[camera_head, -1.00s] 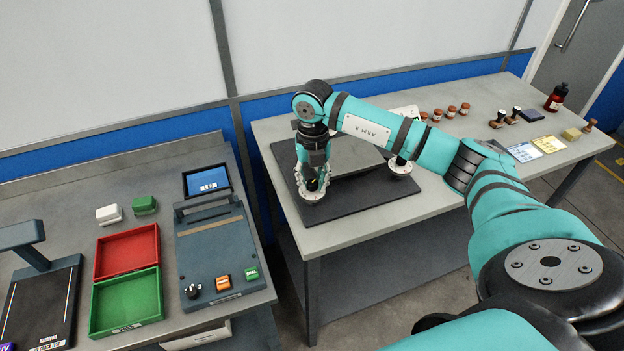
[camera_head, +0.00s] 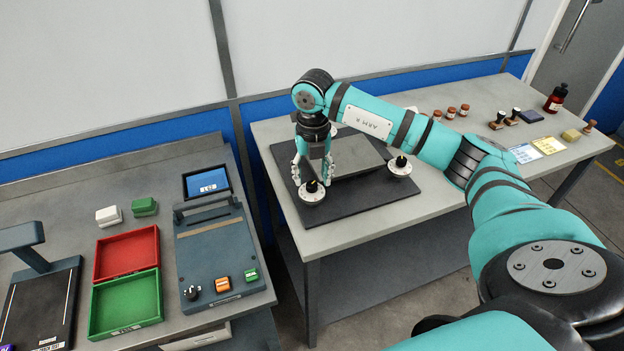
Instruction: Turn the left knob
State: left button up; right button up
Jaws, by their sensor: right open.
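The left knob (camera_head: 311,187) is black and stands on a round pale disc at the left front of a dark mat (camera_head: 345,208). A second, similar knob (camera_head: 400,163) stands on its own disc to the right. My right gripper (camera_head: 312,180) points down just above and behind the left knob. Its fingers are spread apart, and the knob's top shows in front of them. It is open and holds nothing. A flat grey plate (camera_head: 358,157) lies behind the knobs, partly hidden by my right arm. My left gripper is not in view.
My right arm crosses over the table. Small brown jars (camera_head: 451,113), stamps (camera_head: 514,115) and a dark red bottle (camera_head: 556,97) stand at the back right. The left bench holds a red tray (camera_head: 127,254), a green tray (camera_head: 125,303) and a grey device (camera_head: 220,255).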

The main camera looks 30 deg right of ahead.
aim_at(313, 183)
notch_tip(313, 183, up, 10)
jog(key=shift+f, duration=0.15)
jog(key=shift+d, duration=0.1)
dwell(0.4)
